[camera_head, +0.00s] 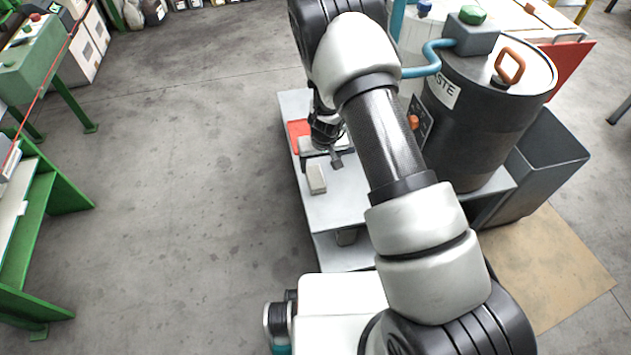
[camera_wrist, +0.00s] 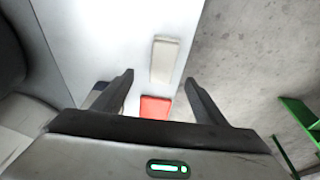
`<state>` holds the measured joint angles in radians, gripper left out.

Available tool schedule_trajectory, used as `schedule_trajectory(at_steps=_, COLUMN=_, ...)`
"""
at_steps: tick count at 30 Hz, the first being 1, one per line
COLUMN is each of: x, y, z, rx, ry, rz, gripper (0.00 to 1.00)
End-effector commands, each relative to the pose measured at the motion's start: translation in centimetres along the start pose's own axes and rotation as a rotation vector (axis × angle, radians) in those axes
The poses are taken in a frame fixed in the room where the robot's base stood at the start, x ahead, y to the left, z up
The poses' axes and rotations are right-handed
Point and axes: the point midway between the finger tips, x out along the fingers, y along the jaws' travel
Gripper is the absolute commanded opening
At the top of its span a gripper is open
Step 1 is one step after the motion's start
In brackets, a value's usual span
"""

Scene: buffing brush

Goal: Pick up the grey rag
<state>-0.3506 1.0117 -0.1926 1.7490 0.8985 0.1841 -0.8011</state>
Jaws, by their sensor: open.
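A pale grey-beige, block-like piece (camera_head: 316,177) lies on the grey bench top (camera_head: 340,200), near its left edge. It may be the folded grey rag, but I cannot tell for sure. In the wrist view the pale piece (camera_wrist: 165,60) shows just beyond and between my fingertips. My gripper (camera_head: 321,157) points down over the bench, on the far side of the pale piece in the head view. In the wrist view my gripper (camera_wrist: 159,78) has its fingers spread with nothing held. I cannot tell its exact height above the bench.
A red flat thing (camera_head: 298,133) lies farther back on the bench, partly hidden by my gripper. A small dark thing (camera_wrist: 97,92) shows beside one finger. A dark waste drum (camera_head: 470,130) stands on the right. Open concrete floor (camera_head: 180,200) lies left of the bench.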

Motion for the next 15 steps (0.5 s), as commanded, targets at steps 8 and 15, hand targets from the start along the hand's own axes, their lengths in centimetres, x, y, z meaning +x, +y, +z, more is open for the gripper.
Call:
schedule_trajectory(at_steps=8, x=3.5, y=0.0, z=0.0, rx=0.001, ry=0.000, rz=0.000, gripper=0.66)
schedule_trajectory(at_steps=15, x=6.3, y=-0.4, z=0.5, rx=-0.001, ry=-0.003, rz=0.000, gripper=0.66)
